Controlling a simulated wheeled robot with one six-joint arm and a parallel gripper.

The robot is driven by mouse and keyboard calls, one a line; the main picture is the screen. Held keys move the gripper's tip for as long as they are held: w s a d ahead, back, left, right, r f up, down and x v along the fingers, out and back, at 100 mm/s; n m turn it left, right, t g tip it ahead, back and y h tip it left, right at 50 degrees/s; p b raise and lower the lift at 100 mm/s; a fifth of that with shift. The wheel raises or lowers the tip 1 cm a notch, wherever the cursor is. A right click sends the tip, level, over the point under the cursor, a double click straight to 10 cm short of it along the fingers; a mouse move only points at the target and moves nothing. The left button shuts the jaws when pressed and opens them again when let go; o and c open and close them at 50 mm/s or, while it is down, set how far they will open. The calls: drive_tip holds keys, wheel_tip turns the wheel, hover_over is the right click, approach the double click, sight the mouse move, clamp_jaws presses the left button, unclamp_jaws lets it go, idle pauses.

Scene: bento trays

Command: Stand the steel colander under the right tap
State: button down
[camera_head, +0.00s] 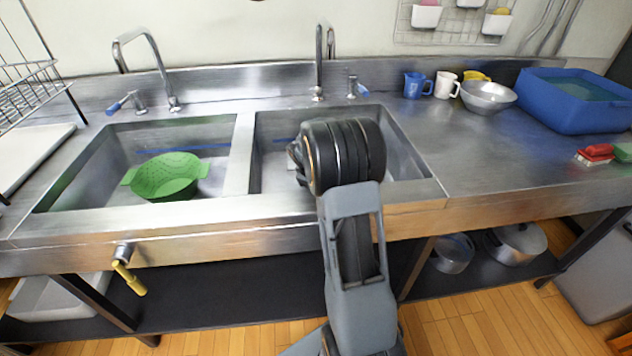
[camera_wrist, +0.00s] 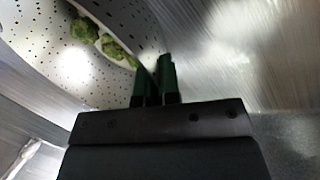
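The steel colander (camera_wrist: 75,65), a perforated bowl with green leafy pieces (camera_wrist: 95,38) in it, shows in the wrist view. My gripper (camera_wrist: 155,85) is at its rim, its dark green fingers close together and apparently shut on the rim. In the head view my arm hides the gripper and most or all of the colander over the right basin (camera_head: 405,165). Whether the colander touches the basin floor cannot be told.
A green colander (camera_head: 165,178) sits in the left basin, near the left tap (camera_head: 150,60). A divider (camera_head: 240,155) separates the basins. On the right counter stand mugs (camera_head: 446,85), a steel bowl (camera_head: 488,97) and a blue tub (camera_head: 570,105).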

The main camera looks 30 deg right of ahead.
drive_tip(key=c, duration=1.3)
unclamp_jaws()
drive_tip(key=shift+c, duration=0.2)
drive_tip(key=shift+a+r+p, duration=0.15)
drive_tip(key=shift+r+p, duration=0.15)
drive_tip(key=shift+r, duration=0.25)
drive_tip(key=p+v, duration=0.1)
drive_tip(key=v, duration=1)
drive_tip(key=shift+p, duration=0.4)
drive_tip(key=shift+a, duration=0.1)
